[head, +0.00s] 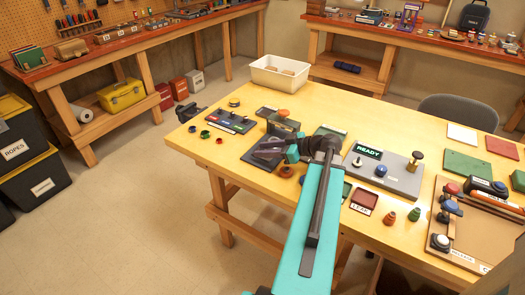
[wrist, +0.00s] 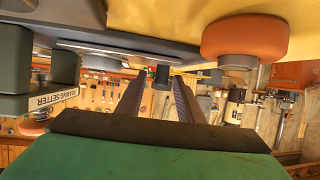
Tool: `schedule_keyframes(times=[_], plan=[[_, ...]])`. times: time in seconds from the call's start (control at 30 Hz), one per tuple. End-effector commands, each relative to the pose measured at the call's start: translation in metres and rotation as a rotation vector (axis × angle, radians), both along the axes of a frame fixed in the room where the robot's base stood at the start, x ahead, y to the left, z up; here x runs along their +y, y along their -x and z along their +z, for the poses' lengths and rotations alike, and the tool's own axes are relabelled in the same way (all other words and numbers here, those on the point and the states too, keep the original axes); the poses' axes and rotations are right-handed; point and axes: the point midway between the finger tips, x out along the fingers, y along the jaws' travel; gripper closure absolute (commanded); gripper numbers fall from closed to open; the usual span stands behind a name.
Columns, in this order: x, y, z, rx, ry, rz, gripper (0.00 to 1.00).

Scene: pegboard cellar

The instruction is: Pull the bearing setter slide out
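The bearing setter is a dark grey device on a dark plate. Its block with an orange-brown top (head: 283,125) shows in the head view just beyond my gripper (head: 268,150). In the wrist view, which looks upside down, its "BEARING SETTER" label (wrist: 52,101) is at the left. The fingers are apart, with a gap visible on each side of the knob. My arm hides part of the device in the head view.
An orange ring-like part (wrist: 245,40) is close at the upper right of the wrist view. Orange rings (head: 286,171) lie near my wrist. The grey READY panel (head: 388,172) stands right of my arm; a white bin (head: 262,78) is behind. The table's front-left is mostly clear.

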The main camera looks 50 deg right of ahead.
Motion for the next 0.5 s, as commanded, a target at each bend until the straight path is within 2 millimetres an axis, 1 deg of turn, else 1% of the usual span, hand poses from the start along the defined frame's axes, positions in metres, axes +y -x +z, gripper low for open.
schedule_keyframes(times=[0.17, 0.5], plan=[[-0.007, 0.019, 0.006, 0.0, 0.001, -0.003, 0.66], [-0.022, 0.063, 0.025, 0.0, 0.001, -0.005, 0.66]])
